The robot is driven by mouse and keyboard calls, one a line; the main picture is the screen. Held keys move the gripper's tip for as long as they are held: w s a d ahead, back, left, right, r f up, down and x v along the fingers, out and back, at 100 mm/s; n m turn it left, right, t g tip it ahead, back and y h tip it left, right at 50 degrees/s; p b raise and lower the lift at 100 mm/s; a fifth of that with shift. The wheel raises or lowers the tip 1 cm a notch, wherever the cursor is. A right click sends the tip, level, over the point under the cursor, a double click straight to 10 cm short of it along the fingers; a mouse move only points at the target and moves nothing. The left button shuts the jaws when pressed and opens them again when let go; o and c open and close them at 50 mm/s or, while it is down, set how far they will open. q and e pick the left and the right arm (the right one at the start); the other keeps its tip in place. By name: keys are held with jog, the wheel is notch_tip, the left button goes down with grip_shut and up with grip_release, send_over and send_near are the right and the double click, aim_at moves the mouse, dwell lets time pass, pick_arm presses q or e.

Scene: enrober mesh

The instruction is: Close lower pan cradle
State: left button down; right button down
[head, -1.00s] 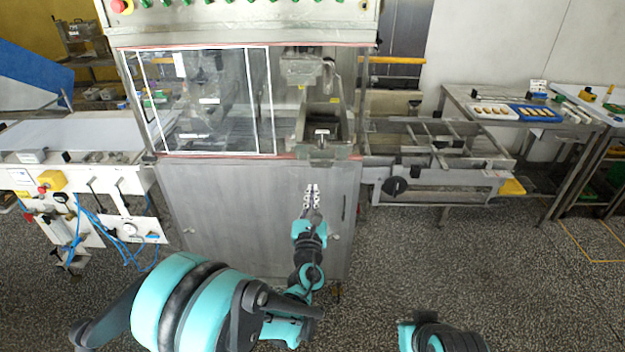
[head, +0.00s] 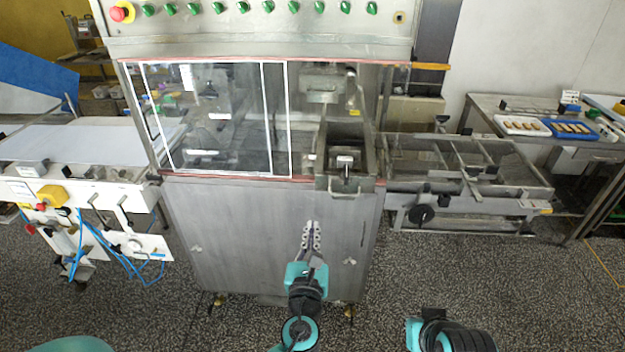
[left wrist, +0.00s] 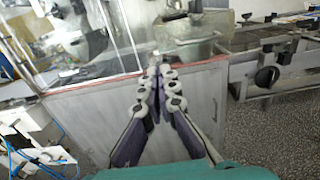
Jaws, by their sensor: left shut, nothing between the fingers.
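The lower pan cradle looks like the grey metal, box-like pan (head: 345,185) that juts out at the front of the enrober, right of the clear window. It also shows at the top of the left wrist view (left wrist: 192,48). My left gripper (head: 311,226) is shut and empty, in front of the steel cabinet, below and slightly left of the pan in the head view. In the left wrist view its fingertips (left wrist: 157,70) meet just below the pan's left part; I cannot tell if they touch it. My right gripper is not visible; only part of that arm shows.
The steel cabinet front (head: 270,235) stands behind my left gripper. A framed conveyor (head: 465,165) with a black knob adjoins on the right, and a white belt table (head: 75,145) on the left. Speckled floor (head: 530,280) is open at lower right.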

pick_arm(q)
jog(key=b, duration=0.3)
send_near(317, 186)
jog(key=w, duration=0.6)
jog(key=shift+w, duration=0.3)
jog(key=shift+w+r, duration=0.1)
jog(key=shift+w, duration=0.05)
jog(key=w, duration=0.9)
jog(key=shift+w, duration=0.15)
